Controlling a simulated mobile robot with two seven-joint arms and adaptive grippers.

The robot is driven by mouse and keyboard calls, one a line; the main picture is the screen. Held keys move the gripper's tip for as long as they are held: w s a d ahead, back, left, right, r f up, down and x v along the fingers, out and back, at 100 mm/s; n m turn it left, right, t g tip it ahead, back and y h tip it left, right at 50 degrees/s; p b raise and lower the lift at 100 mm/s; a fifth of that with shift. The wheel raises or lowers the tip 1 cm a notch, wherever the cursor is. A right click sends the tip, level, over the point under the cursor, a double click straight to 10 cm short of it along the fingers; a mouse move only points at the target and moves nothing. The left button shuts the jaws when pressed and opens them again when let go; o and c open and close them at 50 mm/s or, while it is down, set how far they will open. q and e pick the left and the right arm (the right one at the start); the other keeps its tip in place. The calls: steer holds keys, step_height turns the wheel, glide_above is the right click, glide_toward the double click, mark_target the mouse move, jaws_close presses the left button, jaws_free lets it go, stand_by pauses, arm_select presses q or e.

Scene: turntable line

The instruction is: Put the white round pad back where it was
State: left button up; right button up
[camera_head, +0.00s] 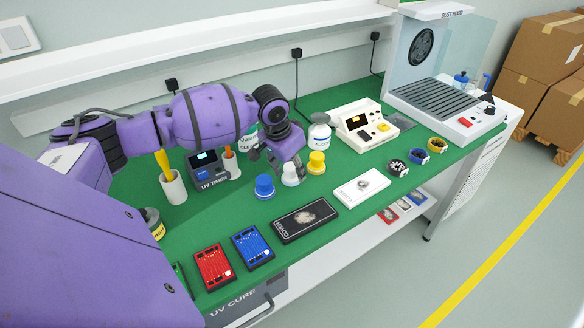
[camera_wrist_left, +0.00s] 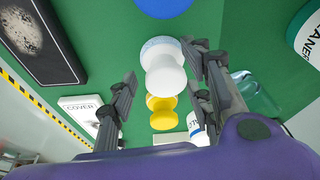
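The white round pad (camera_head: 290,175) is a knob-like piece with a wider base, on the green bench top between a blue one (camera_head: 264,187) and a yellow one (camera_head: 316,163). My left gripper (camera_head: 279,164) is just above it, partly covering it. In the left wrist view, the white pad (camera_wrist_left: 163,66) lies between the spread fingers (camera_wrist_left: 160,64), with a small gap at its side; the yellow piece (camera_wrist_left: 162,110) and blue piece (camera_wrist_left: 163,5) line up with it. I cannot tell whether a finger touches the pad. My right gripper is in neither view.
A black cover plate (camera_head: 305,220) and a white cover plate (camera_head: 362,187) lie in front. Red (camera_head: 213,267) and blue (camera_head: 252,246) boards lie at front left.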

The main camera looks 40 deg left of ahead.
arm_select(q)
steer(key=shift+r, duration=0.15)
steer(key=p+v, duration=0.1)
steer(key=v, duration=1)
steer(key=shift+r, duration=0.4)
steer(key=shift+s+f, duration=0.1)
steer(key=shift+s, duration=0.05)
